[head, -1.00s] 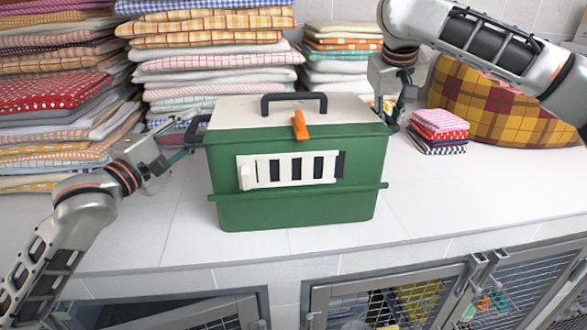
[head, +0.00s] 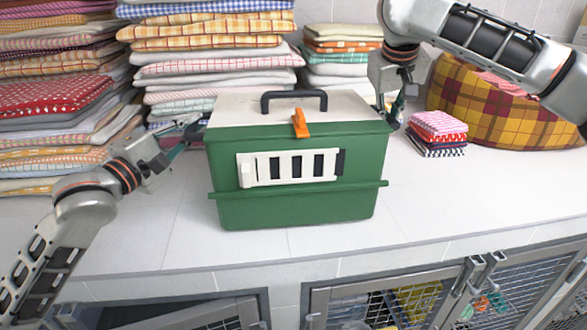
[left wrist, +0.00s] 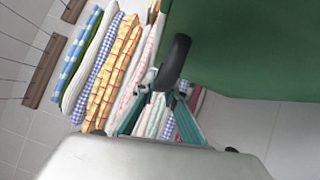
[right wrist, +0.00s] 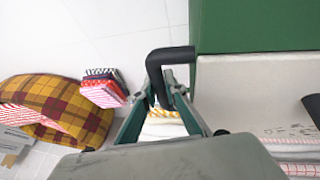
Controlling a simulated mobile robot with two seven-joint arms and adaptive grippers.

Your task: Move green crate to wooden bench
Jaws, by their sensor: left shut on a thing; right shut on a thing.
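The green crate (head: 290,208) has a cream lid, a black top handle (head: 294,98), an orange latch (head: 300,124) and a white slatted front panel. It stands upright on the white tiled counter. My left gripper (head: 190,131) is at its left side, shut on the black left side handle (left wrist: 174,60). My right gripper (head: 392,112) is at its right side, shut on the black right side handle (right wrist: 155,72). In the head view the crate's edge and my arm partly hide the right gripper. I cannot pick out a wooden bench in any view.
Tall towel stacks (head: 215,70) stand close behind and left of the crate. A small folded stack (head: 437,133) and a plaid cushion (head: 485,105) lie to the right. Wire-door kennels (head: 400,300) are below the counter's front edge. Bare counter (head: 450,195) shows to the right.

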